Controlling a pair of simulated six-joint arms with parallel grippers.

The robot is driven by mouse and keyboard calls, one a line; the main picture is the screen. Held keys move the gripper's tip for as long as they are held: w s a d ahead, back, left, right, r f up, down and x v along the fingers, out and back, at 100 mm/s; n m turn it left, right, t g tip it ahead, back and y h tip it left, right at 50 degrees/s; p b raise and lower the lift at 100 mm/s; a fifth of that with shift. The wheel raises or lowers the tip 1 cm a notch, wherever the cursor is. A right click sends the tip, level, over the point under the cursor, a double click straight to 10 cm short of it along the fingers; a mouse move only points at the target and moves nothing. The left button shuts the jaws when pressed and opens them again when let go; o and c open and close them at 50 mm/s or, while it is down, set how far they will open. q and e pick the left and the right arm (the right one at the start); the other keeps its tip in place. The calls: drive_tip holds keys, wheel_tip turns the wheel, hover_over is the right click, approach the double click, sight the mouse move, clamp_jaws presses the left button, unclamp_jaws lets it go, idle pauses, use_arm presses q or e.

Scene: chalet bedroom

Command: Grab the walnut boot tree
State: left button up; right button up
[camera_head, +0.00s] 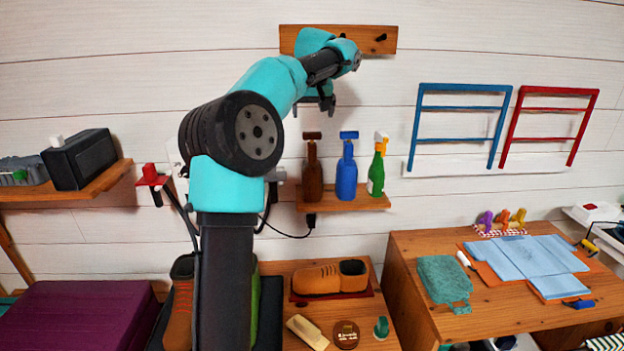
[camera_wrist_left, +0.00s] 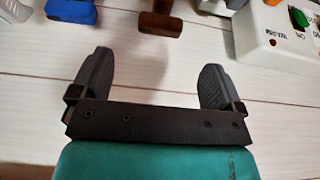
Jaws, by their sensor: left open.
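The brown piece with a T-shaped top, which I take to be the walnut boot tree (camera_head: 313,178), stands upright on the small wall shelf, left of a similar blue one (camera_head: 347,178). Part of it shows at the top of the left wrist view (camera_wrist_left: 154,22). My left gripper (camera_head: 314,108) is open and empty, above and apart from the brown piece. Its two dark fingers are spread wide in the left wrist view (camera_wrist_left: 156,62), with only wall between them. My right gripper is not in view.
A green bottle (camera_head: 376,174) stands at the right end of the wall shelf (camera_head: 345,203). A wooden peg board (camera_head: 376,40) is above. A white box (camera_wrist_left: 272,38) with buttons shows in the left wrist view. Below, a brown shoe (camera_head: 322,279) lies on a bench.

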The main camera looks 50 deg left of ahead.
sight(312, 133)
use_arm(q)
drive_tip(key=shift+x, duration=2.35)
drive_tip(key=shift+x, duration=2.6)
drive_tip(key=shift+s+d+f, duration=0.1)
drive_tip(key=c, duration=1.5)
